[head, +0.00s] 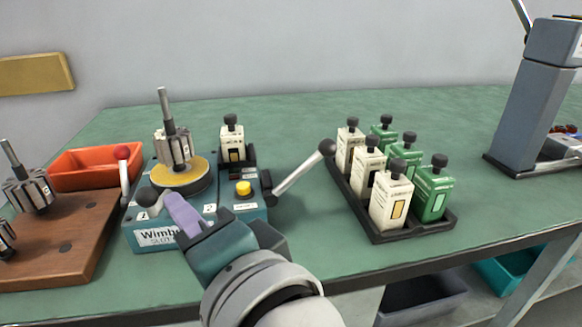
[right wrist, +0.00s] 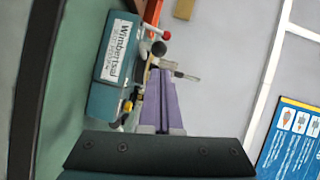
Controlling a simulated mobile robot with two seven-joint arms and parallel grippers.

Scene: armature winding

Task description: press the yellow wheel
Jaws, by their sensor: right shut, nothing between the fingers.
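The yellow wheel (head: 203,172) is a flat round disc on a dark round base, on top of the teal winding machine (head: 150,238). An armature (head: 172,148) with an upright shaft stands on its middle. My right gripper (head: 176,202) is shut and empty, its purple fingers at the machine's front, just below and in front of the wheel in the head view. I cannot tell whether the fingertips touch anything. In the right wrist view the shut fingers (right wrist: 159,75) point at the machine (right wrist: 110,65), with the wheel hard to make out. My left gripper is not in view.
A white bottle (head: 232,140) stands behind. A black tray (head: 400,236) of bottles is right; a wooden board (head: 75,245) and orange bin (head: 85,165) are left.

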